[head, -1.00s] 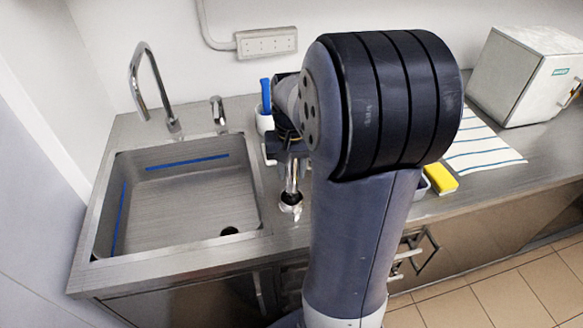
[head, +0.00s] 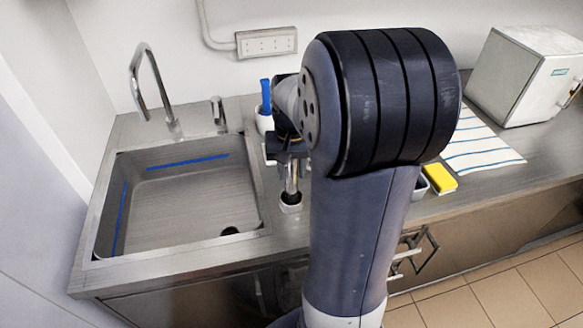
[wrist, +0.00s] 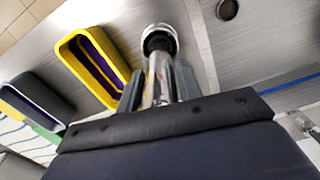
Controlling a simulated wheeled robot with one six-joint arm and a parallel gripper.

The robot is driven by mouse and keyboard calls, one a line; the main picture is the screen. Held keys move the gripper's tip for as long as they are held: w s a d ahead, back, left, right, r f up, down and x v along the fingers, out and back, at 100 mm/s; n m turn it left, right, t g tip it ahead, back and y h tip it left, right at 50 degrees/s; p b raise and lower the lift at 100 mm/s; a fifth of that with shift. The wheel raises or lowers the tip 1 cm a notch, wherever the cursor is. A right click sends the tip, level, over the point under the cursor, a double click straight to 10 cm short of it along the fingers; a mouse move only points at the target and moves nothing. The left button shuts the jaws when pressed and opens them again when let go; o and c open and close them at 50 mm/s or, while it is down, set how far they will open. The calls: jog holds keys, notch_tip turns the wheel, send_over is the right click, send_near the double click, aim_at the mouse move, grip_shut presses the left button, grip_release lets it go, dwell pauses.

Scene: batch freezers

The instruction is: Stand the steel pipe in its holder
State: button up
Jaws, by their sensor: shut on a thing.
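The steel pipe (head: 291,183) is upright, or nearly so, below my gripper on the counter strip right of the sink. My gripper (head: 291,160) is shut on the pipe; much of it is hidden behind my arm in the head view. The holder (head: 290,206), a small pale cup with a dark mouth, stands directly under the pipe. In the wrist view the pipe (wrist: 160,78) runs between the two fingers (wrist: 157,92) toward the holder (wrist: 160,38). Its lower end meets the dark mouth there; I cannot tell how deep it sits.
The sink (head: 190,200) lies left of the holder. A yellow-rimmed container (wrist: 92,68) and a dark container (wrist: 35,102) are beside it in the wrist view. A white cup (head: 264,122) with a blue item stands behind. A yellow sponge (head: 440,178) and striped cloth (head: 485,150) lie right.

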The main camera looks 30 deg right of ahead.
jog(key=shift+f+b, duration=0.45)
jog(key=shift+f, duration=0.25)
jog(key=o, duration=0.6)
jog(key=shift+r, duration=0.15)
notch_tip(320, 180, up, 11)
jog(key=p, duration=0.9)
jog(key=shift+f, duration=0.2)
notch_tip(320, 180, down, 9)
jog(key=b, duration=0.7)
jog(key=shift+f+b, duration=0.2)
jog(key=shift+b, duration=0.2)
